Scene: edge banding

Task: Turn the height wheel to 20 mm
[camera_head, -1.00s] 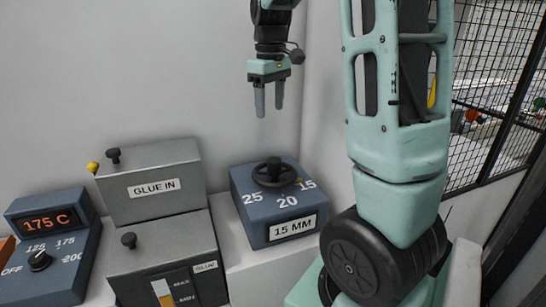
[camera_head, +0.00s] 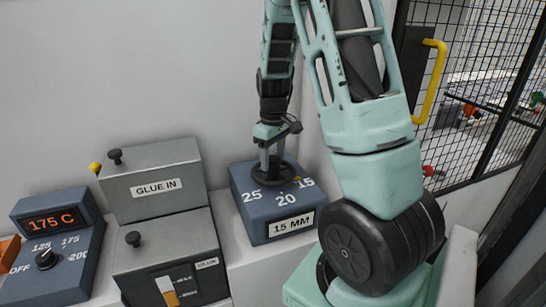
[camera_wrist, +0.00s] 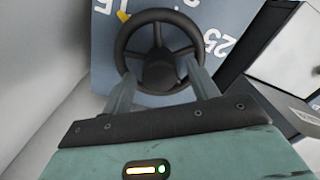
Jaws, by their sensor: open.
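The height wheel (camera_head: 286,170) is a black handwheel on top of a blue box (camera_head: 249,212). The box top has the marks 25, 20 and 15, and its front label (camera_head: 291,224) reads 15 MM. My gripper (camera_head: 272,170) points down at the wheel, its fingers apart. In the wrist view the wheel (camera_wrist: 158,18) shows with its spokes and hub, and my gripper (camera_wrist: 160,85) has its open fingers over the near part of the rim, one each side of the hub. A yellow pointer (camera_wrist: 123,15) shows near the 15. Whether the fingers touch the wheel I cannot tell.
Left of the box stand a grey GLUE IN box (camera_head: 153,185) and a lower glue unit (camera_head: 170,260) with black knobs. Further left is a temperature box (camera_head: 52,245) reading 175 C. A wall is behind, and a mesh fence (camera_head: 470,90) is at the right.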

